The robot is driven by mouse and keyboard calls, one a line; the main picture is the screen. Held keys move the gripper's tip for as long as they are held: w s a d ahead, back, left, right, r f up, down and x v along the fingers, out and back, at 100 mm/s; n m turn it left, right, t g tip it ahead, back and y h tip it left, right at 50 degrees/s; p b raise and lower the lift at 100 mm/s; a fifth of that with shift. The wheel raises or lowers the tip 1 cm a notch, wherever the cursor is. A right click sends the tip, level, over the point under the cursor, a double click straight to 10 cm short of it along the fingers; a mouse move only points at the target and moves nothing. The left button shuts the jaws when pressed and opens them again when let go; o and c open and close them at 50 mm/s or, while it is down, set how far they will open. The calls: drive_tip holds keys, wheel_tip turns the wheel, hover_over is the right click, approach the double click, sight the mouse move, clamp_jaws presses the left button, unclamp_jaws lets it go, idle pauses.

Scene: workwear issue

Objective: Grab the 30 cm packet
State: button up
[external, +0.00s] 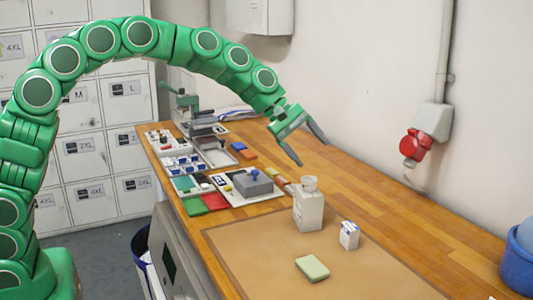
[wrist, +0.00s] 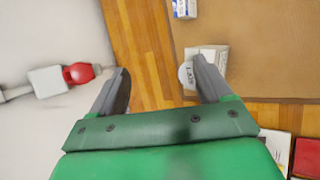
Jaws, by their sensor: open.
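I cannot read a 30 cm marking on anything, so which thing is the packet is unclear. A tall white carton (external: 308,213) with a smaller rounded top stands upright at the mat's back edge. In the wrist view the carton (wrist: 214,52) is partly hidden behind the right finger. A small white and blue box (external: 349,236) stands to its right; it shows at the top of the wrist view (wrist: 184,9). A pale green block (external: 312,268) lies flat on the mat. My gripper (external: 311,153) is open and empty, above the bench; its fingers frame bare wood in the wrist view (wrist: 157,76).
The brown mat (external: 270,262) covers the bench front. A red wall socket (external: 415,145) juts out at right. Bare wood (external: 385,215) lies along the wall.

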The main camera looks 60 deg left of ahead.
drive_tip(key=s+d+r+m+t+y, duration=0.1)
drive_tip(key=d+r+m+t+y, duration=0.2)
drive_tip(key=d+m, duration=0.45)
drive_tip(key=s+d+r+m+t+y, duration=0.15)
drive_tip(key=d+m+t, duration=0.3)
drive_tip(key=m, duration=0.55)
approach(347, 226)
drive_tip(key=w, duration=0.2)
drive_tip(key=shift+w+d+g+h, duration=0.15)
drive_tip(key=shift+w+g+h, duration=0.15)
drive_tip(key=shift+h, duration=0.15)
drive_tip(key=shift+x, duration=1.35)
drive_tip(key=shift+f+x, duration=0.15)
drive_tip(key=shift+x, duration=0.6)
drive_tip(key=shift+f+x, duration=0.15)
drive_tip(key=shift+x, duration=1.5)
drive_tip(key=shift+a, duration=0.25)
